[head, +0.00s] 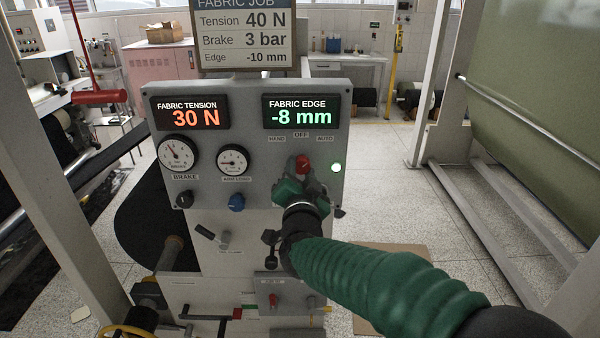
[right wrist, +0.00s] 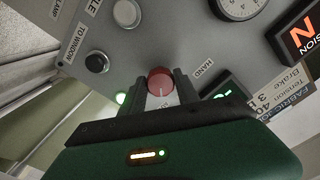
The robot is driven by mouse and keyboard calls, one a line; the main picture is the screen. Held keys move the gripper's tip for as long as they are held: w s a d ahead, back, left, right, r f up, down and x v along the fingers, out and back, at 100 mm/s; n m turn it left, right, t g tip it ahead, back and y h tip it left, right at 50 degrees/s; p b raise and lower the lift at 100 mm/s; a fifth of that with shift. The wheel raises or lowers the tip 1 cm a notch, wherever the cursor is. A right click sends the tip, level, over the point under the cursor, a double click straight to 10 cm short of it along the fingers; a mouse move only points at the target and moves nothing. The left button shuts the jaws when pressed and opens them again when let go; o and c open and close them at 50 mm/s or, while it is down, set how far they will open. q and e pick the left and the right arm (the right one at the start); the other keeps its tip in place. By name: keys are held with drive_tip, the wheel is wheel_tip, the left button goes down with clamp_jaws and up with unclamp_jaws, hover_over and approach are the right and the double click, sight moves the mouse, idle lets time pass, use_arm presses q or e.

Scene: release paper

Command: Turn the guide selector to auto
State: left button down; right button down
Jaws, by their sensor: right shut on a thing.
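The guide selector is a red knob (head: 302,164) on the grey control panel (head: 250,170), below the labels HAND, OFF and AUTO. It also shows in the right wrist view (right wrist: 159,80), where a short white line on it points down the picture. My right gripper (head: 301,184) is shut on the knob, with its two dark fingers on either side of it in the right wrist view. The gripper hides part of the labels there, so I cannot tell which position the knob points to. My left gripper is not in view.
A green lamp (head: 336,168) is lit to the right of the knob. The displays read 30 N (head: 187,113) and -8 mm (head: 300,112). A job sign (head: 245,35) stands above.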

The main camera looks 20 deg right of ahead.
drive_tip(key=shift+f, duration=0.15)
drive_tip(key=c, duration=0.9)
unclamp_jaws()
drive_tip(key=b+v, duration=0.1)
drive_tip(key=v, duration=1.5)
drive_tip(key=shift+s+b, duration=0.35)
drive_tip(key=shift+a, duration=0.15)
